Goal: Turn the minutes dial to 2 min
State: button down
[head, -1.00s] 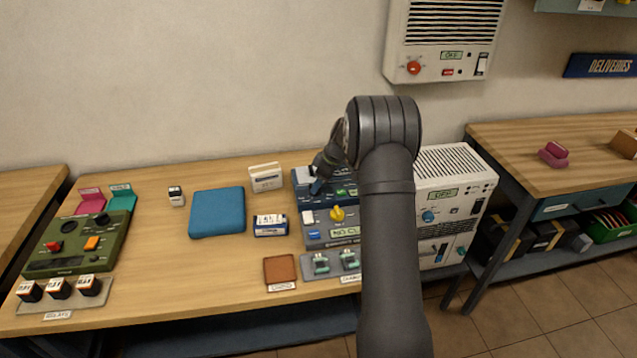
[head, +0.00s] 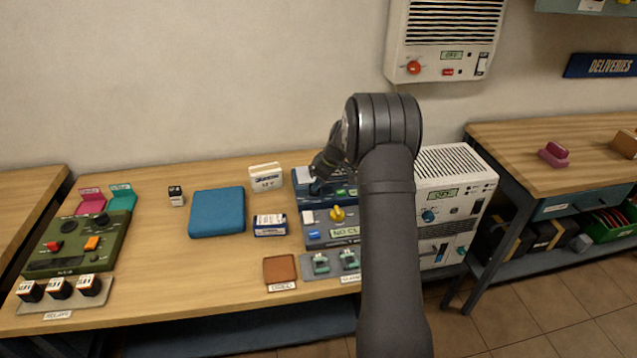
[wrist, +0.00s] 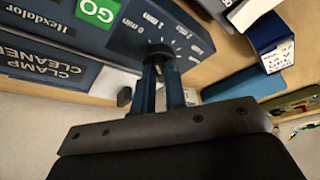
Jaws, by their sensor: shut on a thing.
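The minutes dial (wrist: 158,50) is on the dark blue panel of the clamp cleaner (wrist: 40,58) in the wrist view. Printed minute marks fan around it, with 0 min and 1 min legible; the other marks are hard to read. My gripper (wrist: 160,72) is shut on the dial, its two blue fingers reaching onto it. The fingers cover most of the dial, so I cannot tell where it points. In the head view my gripper (head: 316,187) is over the blue machine at the back of the bench, partly hidden by my arm.
A green GO sign (wrist: 98,10) is on the panel. In the head view, a unit with a yellow knob (head: 337,213) stands in front. A blue and white box (head: 270,225) and a blue pad (head: 217,212) lie left. A white cabinet (head: 455,170) stands right.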

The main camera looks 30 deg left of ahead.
jog(key=m, duration=0.1)
jog(key=m+t, duration=0.1)
jog(key=m, duration=0.1)
jog(key=m+t, duration=0.1)
jog(key=m, duration=0.1)
jog(key=shift+s, duration=0.3)
jog(key=m, duration=0.2)
jog(key=m+t+h, duration=0.1)
jog(key=m, duration=0.2)
jog(key=shift+s+a+t, duration=0.15)
jog(key=shift+s+t, duration=0.05)
jog(key=shift+t, duration=0.1)
jog(key=shift+m, duration=0.3)
jog(key=c, duration=1.5)
grip_release()
jog(key=shift+o, duration=0.2)
jog(key=v, duration=1.7)
jog(key=shift+s+a+r, duration=0.25)
